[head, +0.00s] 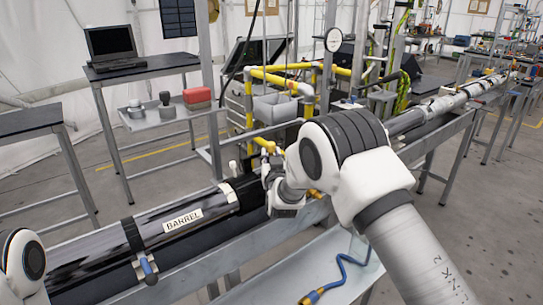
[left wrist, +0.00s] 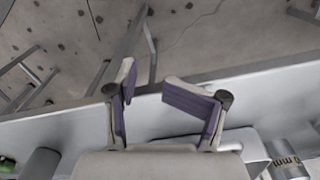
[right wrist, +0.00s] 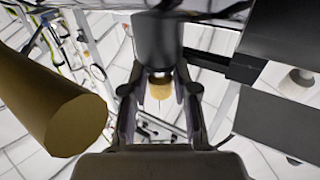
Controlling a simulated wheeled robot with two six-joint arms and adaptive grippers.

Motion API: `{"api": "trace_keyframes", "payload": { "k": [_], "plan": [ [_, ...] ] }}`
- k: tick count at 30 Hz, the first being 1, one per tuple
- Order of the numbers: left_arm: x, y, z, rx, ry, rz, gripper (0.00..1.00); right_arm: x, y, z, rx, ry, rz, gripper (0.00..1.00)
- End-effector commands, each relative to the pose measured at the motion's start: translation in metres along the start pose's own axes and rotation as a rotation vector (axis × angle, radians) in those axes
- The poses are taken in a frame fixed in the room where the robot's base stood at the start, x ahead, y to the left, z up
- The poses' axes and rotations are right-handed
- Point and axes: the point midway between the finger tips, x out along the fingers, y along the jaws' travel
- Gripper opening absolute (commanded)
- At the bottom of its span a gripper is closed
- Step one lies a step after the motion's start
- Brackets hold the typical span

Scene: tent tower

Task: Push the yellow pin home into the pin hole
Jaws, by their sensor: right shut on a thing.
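My right gripper (head: 270,178) is at the right end of the black barrel, low over the beam, partly hidden by its own wrist. In the right wrist view its fingers (right wrist: 160,100) are around a small yellow-tan piece (right wrist: 160,88), which looks like the yellow pin, just under a dark cylinder (right wrist: 160,38). I cannot make out the pin hole or how deep the pin sits. My left gripper (left wrist: 160,95) is open and empty above the grey beam. The black barrel (head: 215,208) lies along the beam with a white BARREL label.
A large brass-coloured cylinder (right wrist: 50,105) is close on the left of the right wrist view. A blue-handled clamp (head: 147,267) sits at the barrel's front. A blue cable (head: 342,272) lies on the lower shelf. Yellow pipework (head: 275,78) stands behind.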

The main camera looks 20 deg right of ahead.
Motion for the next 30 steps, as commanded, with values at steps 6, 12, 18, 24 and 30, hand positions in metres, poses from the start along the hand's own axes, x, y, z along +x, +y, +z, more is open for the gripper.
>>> {"api": "trace_keyframes", "payload": {
  "k": [6, 12, 18, 24, 30],
  "plan": [
    [0.0055, 0.0000, 0.0001, 0.000, 0.000, 0.000, 0.47, -0.0004, -0.0001, 0.0074, 0.000, -0.001, 0.000, 0.00],
    [0.0078, 0.0000, 0.0001, 0.000, 0.000, 0.000, 0.47, -0.0006, -0.0002, 0.0106, 0.000, -0.002, -0.001, 0.00],
    [0.0074, 0.0000, 0.0002, 0.000, -0.001, 0.000, 0.47, -0.0008, -0.0002, 0.0111, -0.001, -0.004, -0.001, 0.00],
    [0.0075, -0.0001, 0.0003, 0.000, -0.001, 0.000, 0.47, -0.0010, -0.0006, 0.0117, -0.001, -0.005, -0.002, 0.58],
    [0.0075, -0.0001, 0.0003, 0.000, -0.001, 0.000, 0.47, -0.0011, -0.0010, 0.0121, -0.002, -0.006, -0.003, 0.58]
  ]
}}
